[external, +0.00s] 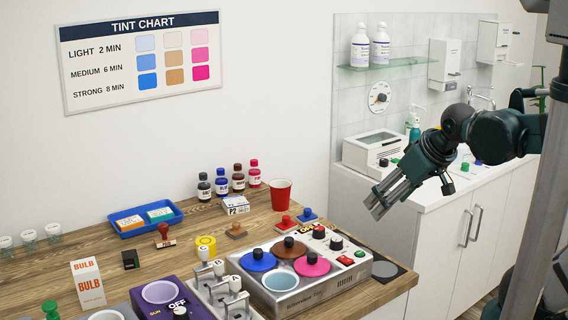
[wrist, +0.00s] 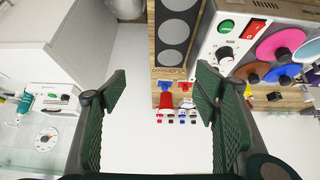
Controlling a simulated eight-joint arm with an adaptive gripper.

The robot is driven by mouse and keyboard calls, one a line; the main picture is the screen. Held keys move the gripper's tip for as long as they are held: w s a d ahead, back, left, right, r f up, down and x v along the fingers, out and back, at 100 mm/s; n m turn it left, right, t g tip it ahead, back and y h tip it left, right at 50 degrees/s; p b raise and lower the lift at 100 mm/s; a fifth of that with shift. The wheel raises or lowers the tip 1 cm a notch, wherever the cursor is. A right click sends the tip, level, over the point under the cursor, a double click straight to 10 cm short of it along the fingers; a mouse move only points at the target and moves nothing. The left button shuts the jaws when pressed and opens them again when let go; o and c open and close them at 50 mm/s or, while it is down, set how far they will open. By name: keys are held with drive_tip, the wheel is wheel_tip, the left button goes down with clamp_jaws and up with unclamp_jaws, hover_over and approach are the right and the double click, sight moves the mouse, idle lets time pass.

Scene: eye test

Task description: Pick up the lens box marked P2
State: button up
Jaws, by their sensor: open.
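The lens box marked P2 (external: 236,206), a small white box with dark lettering, lies on the wooden counter in the external view. It is in front of a row of small bottles and left of a red cup. My gripper (external: 376,204) is open and empty, high in the air to the right of the box and well apart from it. In the wrist view my gripper (wrist: 162,110) shows its two dark green fingers spread wide with nothing between them. The box is too small to make out surely there.
A tint warmer with coloured lids (external: 292,292) stands in front. A sink counter (external: 430,197) is at the right.

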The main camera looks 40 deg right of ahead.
drive_tip(key=w+a+r+n+g+p, duration=0.1)
drive_tip(key=w+r+n+p, duration=0.1)
drive_tip(key=w+r, duration=0.3)
drive_tip(key=w+a+r+n+g+p, duration=0.1)
drive_tip(key=w+r+n+p, duration=0.15)
drive_tip(key=w, duration=0.55)
drive_tip(key=n+g+h+p, duration=0.2)
drive_tip(key=n+g+p, duration=0.3)
drive_tip(key=n+p, duration=0.6)
hover_over(234, 200)
drive_tip(key=f, duration=0.9)
drive_tip(key=a+f, duration=0.1)
drive_tip(key=f, duration=0.3)
drive_tip(key=shift+f, duration=0.35)
drive_tip(key=shift+w+a+f, duration=0.1)
drive_tip(key=shift+w+f, duration=0.05)
drive_tip(key=shift+f, duration=0.3)
drive_tip(key=shift+d+f, duration=0.2)
drive_tip(key=shift+f, duration=1.1)
